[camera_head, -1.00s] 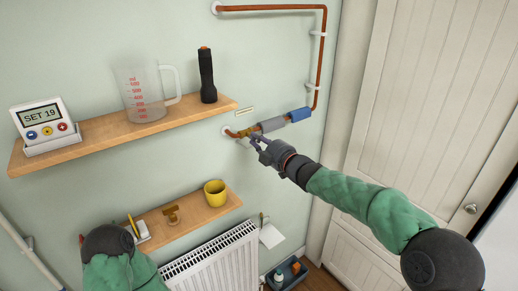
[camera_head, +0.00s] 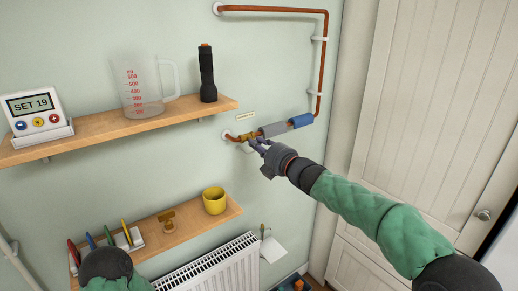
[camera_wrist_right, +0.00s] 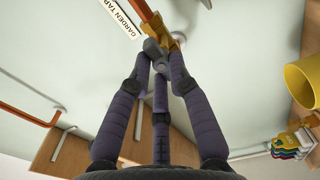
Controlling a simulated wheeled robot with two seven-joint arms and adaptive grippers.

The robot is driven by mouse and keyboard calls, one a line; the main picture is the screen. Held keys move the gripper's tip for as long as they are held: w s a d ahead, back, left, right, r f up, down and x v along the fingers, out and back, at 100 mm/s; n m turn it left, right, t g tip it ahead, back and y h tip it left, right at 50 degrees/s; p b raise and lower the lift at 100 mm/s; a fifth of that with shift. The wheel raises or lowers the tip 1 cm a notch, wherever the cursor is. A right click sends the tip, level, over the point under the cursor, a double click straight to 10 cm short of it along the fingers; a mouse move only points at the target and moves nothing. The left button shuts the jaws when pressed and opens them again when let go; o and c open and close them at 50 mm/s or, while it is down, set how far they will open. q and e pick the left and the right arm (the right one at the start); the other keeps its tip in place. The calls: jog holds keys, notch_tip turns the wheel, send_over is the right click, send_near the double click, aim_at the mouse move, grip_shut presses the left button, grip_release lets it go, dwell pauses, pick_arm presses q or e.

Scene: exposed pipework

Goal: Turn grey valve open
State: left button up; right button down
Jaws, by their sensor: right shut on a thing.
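The valve has a brass body (camera_head: 246,136) on the copper pipe at the wall, below the upper shelf's right end. In the right wrist view its grey handle (camera_wrist_right: 153,47) sits beside the brass body (camera_wrist_right: 172,38), next to a label (camera_wrist_right: 122,18) reading "GARDEN TAP". My right gripper (camera_head: 257,144) reaches the valve from the lower right. Its dark fingers (camera_wrist_right: 160,64) are shut on the grey handle, which they partly hide. My left arm shows only at the lower left of the head view, and its gripper is out of sight.
The upper shelf (camera_head: 135,122) holds a jug and a torch. The lower shelf (camera_head: 192,224) holds a yellow mug (camera_head: 214,201) and a brass fitting (camera_head: 167,221). A radiator (camera_head: 218,267) stands below.

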jog(key=shift+f, duration=0.1)
dwell(0.4)
jog(key=c, duration=1.1)
grip_release()
jog(key=shift+c, duration=0.2)
jog(key=v, duration=1.2)
